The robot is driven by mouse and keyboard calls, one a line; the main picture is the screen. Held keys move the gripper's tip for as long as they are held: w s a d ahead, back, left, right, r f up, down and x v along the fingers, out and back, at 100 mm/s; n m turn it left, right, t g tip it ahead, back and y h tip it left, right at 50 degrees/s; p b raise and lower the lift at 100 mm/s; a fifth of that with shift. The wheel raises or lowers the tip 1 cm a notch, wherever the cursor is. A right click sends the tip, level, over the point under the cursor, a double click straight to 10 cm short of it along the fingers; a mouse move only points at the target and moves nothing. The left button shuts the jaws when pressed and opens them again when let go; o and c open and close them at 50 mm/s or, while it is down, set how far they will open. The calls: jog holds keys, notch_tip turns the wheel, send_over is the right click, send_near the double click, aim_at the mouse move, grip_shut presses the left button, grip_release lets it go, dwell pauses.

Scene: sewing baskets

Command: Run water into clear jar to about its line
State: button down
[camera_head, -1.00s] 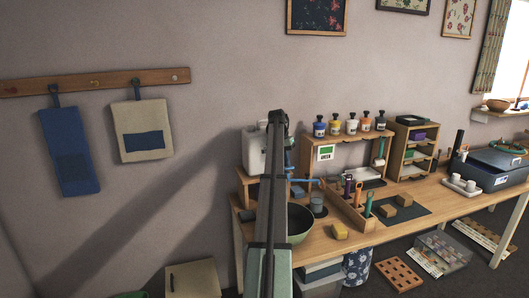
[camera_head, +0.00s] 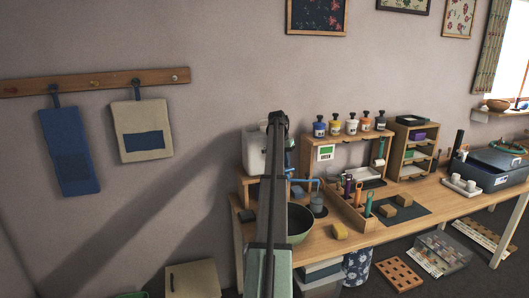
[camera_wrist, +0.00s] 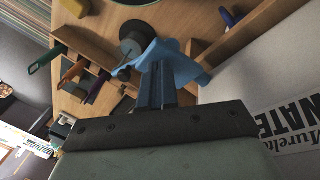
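The clear jar (camera_head: 317,202) looks grey and stands upright on the bench beside the blue tap (camera_head: 305,181). Its line and any water inside are too small to tell. The white water tank (camera_head: 254,152) stands behind my arm, and its lettered side (camera_wrist: 285,130) fills the right of the wrist view. In the wrist view, my gripper (camera_wrist: 156,72) has its fingers close together against the blue tap (camera_wrist: 187,68); whether they pinch it or only press on it is not clear. A grey round vessel (camera_wrist: 134,48), apparently the jar, lies just beyond. My arm hides the gripper in the head view.
A green bowl (camera_head: 300,224) stands at the bench's front left, close to my arm. A wooden tool holder (camera_head: 352,212) with coloured handles is right of the jar. A yellow block (camera_head: 340,231) lies in front. Bottles (camera_head: 351,124) line the shelf behind.

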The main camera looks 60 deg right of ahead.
jog(key=r, duration=0.2)
jog(key=w+d+r, duration=0.1)
jog(key=r, duration=0.2)
jog(key=shift+w+d+r, duration=0.15)
jog(key=shift+w+r, duration=0.05)
jog(key=shift+r, duration=0.2)
